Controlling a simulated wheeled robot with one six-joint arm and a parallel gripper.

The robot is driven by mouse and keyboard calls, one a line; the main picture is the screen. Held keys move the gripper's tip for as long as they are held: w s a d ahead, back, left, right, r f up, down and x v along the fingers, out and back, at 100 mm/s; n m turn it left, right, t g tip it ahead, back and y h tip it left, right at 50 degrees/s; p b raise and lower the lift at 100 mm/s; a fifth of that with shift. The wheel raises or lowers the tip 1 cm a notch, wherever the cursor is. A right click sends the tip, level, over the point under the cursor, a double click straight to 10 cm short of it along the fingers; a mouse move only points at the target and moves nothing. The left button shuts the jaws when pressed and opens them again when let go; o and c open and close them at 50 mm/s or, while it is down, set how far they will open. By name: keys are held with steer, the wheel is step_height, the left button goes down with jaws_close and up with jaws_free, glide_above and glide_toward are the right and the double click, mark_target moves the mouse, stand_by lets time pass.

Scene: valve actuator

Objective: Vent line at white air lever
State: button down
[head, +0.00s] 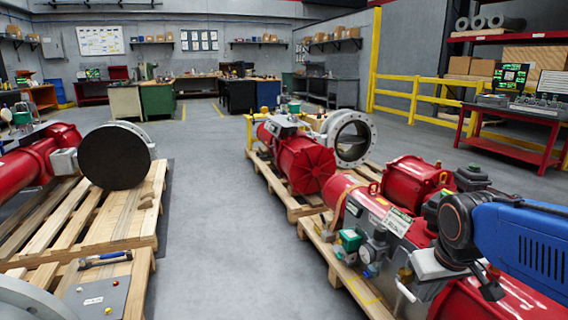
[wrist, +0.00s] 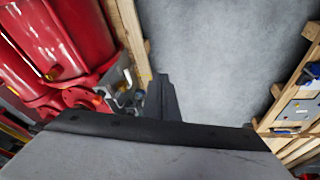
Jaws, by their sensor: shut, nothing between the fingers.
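A small white lever (head: 405,290) shows low on the near red actuator (head: 370,205), beside a gauge and fittings on the right-hand pallet. My gripper (head: 490,286) is at the lower right of the head view, to the right of the lever and apart from it in the picture. In the wrist view, the dark shut fingers (wrist: 162,88) point over the grey floor, just right of the fittings (wrist: 122,88). Nothing is between them.
A green-topped regulator (head: 351,240) and a round gauge (head: 368,252) stand near the lever. The pallet edge (head: 338,270) borders a clear grey aisle (head: 225,230). Another pallet (head: 130,235) with a red actuator and tools lies on the left.

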steer(key=s+a+t+y, duration=0.1)
steer(key=s+a, duration=0.1)
steer(key=s, duration=0.6)
steer(key=shift+s+a+f+m, duration=0.25)
steer(key=shift+s+f+m, duration=0.1)
steer(key=shift+f+m, duration=0.05)
steer(key=c, duration=2.5)
jaws_free()
